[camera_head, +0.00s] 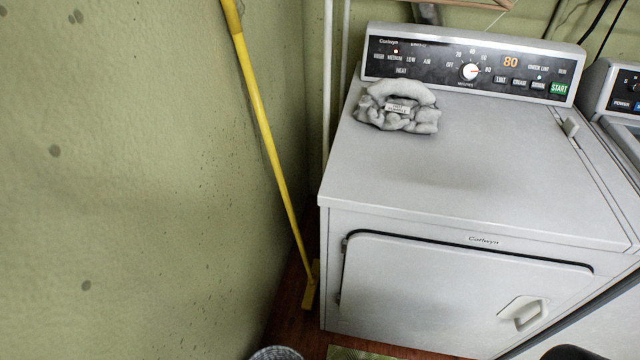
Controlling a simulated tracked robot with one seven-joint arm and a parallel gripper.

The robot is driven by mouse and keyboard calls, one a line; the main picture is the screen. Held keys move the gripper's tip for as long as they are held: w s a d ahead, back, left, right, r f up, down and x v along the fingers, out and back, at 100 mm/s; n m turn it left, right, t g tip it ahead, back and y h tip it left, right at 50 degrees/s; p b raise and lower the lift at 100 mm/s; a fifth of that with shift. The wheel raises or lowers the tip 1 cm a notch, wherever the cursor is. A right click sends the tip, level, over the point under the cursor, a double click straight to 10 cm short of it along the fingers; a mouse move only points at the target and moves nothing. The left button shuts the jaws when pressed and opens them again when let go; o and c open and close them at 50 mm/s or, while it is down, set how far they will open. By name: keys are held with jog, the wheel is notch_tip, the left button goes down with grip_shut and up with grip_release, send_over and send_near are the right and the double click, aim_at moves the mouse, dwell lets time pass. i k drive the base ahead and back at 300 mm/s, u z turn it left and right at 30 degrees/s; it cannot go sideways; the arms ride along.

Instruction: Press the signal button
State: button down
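A white dryer (440,190) stands right of centre. Its black control panel (430,62) runs along the back of its top. Three small dark buttons sit in a row on the panel's right side: a left one (501,79), a middle one (519,82) and a right one (538,85). Their lettering is too small to read surely, so I cannot tell which is the signal button. A small light shows above the right one. A green START button (559,88) is at the row's right end. My gripper is not in view.
A grey cloth bundle with a label (398,106) lies on the dryer top, below the panel's left half. A white dial (470,71) and an orange "80" display (510,62) are on the panel. A yellow-handled broom (265,130) leans at the left wall. Another appliance (625,95) adjoins right.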

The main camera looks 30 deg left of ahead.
aim_at(537, 85)
jog(key=z, duration=1.3)
jog(key=i, duration=0.25)
jog(key=u, duration=1.55)
jog(key=i, duration=0.2)
jog(key=z, duration=0.1)
